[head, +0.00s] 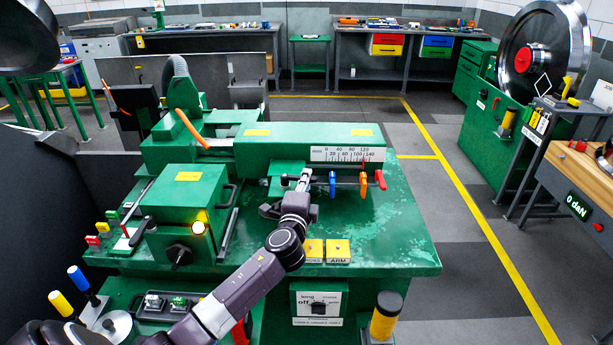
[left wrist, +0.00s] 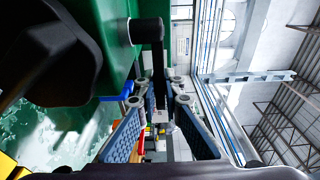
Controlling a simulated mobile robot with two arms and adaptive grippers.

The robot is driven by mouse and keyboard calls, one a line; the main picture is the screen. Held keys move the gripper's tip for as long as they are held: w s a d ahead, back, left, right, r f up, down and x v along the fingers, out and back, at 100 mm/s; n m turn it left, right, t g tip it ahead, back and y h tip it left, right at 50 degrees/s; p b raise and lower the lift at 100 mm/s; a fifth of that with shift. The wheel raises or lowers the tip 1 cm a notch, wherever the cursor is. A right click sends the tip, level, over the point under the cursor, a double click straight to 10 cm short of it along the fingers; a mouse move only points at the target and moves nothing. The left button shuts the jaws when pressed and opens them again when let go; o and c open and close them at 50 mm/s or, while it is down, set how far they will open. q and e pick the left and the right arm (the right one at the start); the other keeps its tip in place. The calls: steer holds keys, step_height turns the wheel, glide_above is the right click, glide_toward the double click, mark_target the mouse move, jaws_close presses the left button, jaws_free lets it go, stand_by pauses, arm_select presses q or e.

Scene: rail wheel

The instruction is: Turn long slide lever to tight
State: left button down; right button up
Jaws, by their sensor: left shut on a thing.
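My left gripper (head: 303,182) reaches in from below at the front of the green machine's long box. It is shut on a black lever (left wrist: 158,72), which hangs from a round dark knob (left wrist: 147,31) and passes between the two fingers in the left wrist view. The gripper (left wrist: 158,103) hides most of this lever in the head view. I cannot read a tight mark beside it. A blue lever (head: 332,184), an orange lever (head: 363,185) and a red lever (head: 381,180) stand to its right. My right gripper is out of view.
A numbered scale (head: 347,154) sits above the levers. Yellow plates (head: 338,251) lie on the green top (head: 400,235) below. A panel with an off knob (head: 319,307) is on the front. Open floor lies to the right, before a bench (head: 575,190).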

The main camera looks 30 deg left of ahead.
arm_select(q)
steer(key=shift+s+m+t+h, duration=0.4)
steer(key=shift+m+h, duration=0.2)
steer(key=shift+h, duration=0.3)
steer(key=shift+d+f+h, duration=0.1)
steer(key=shift+d+h, duration=0.05)
steer(key=shift+h, duration=0.15)
steer(key=c, duration=2)
jaws_free()
steer(key=shift+c, duration=0.2)
steer(key=shift+w, duration=0.1)
steer(key=n+y, duration=0.1)
steer(key=w+g+y+b, duration=0.1)
steer(key=n+y, duration=0.1)
steer(key=y, duration=0.1)
steer(key=shift+w+a+n+g, duration=0.2)
steer(key=shift+a+n+g, duration=0.1)
steer(key=shift+g, duration=0.1)
steer(key=b+v, duration=0.2)
steer(key=v, duration=0.6)
steer(key=s+d+f+n+g+h, duration=0.2)
steer(key=s+d+f+n+g, duration=0.1)
steer(key=s+f, duration=0.6)
steer(key=s+d+f+n+g+h, duration=0.3)
steer(key=s+f, duration=0.6)
steer(key=f, duration=0.3)
steer(key=shift+d+f+n+g, duration=0.4)
steer(key=shift+d+g, duration=0.4)
steer(key=shift+d, duration=0.3)
